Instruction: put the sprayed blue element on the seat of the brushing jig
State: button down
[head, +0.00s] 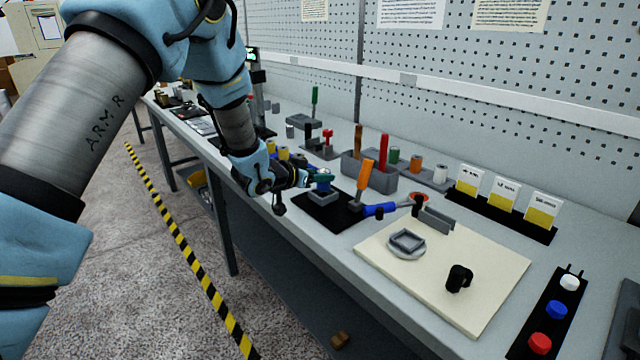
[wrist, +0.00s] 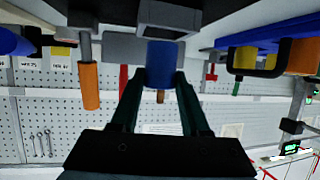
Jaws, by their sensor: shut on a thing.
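My gripper (head: 318,179) is shut on the blue element (wrist: 161,65), a short blue cylinder between its two dark green fingertips (wrist: 160,82) in the wrist view. In the head view the fingertips are directly above a small grey block (head: 323,198) on a black mat (head: 340,219), which looks like the brushing jig. The wrist view, seen upside down, shows the grey block (wrist: 168,17) close to the element's far end. I cannot tell whether they touch. The seat itself is hidden.
A grey holder (head: 387,181) with brown and red handles is behind. A cream board (head: 490,300) bears a grey dish (head: 407,243) and black clamp (head: 459,278).

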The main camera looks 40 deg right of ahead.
aim_at(319, 186)
jog(key=shift+f+p, duration=0.3)
jog(key=shift+f, duration=1.2)
jog(key=shift+f, duration=0.15)
jog(key=shift+c, duration=1.9)
grip_release()
jog(key=b+v, duration=0.3)
jog(key=v, duration=0.9)
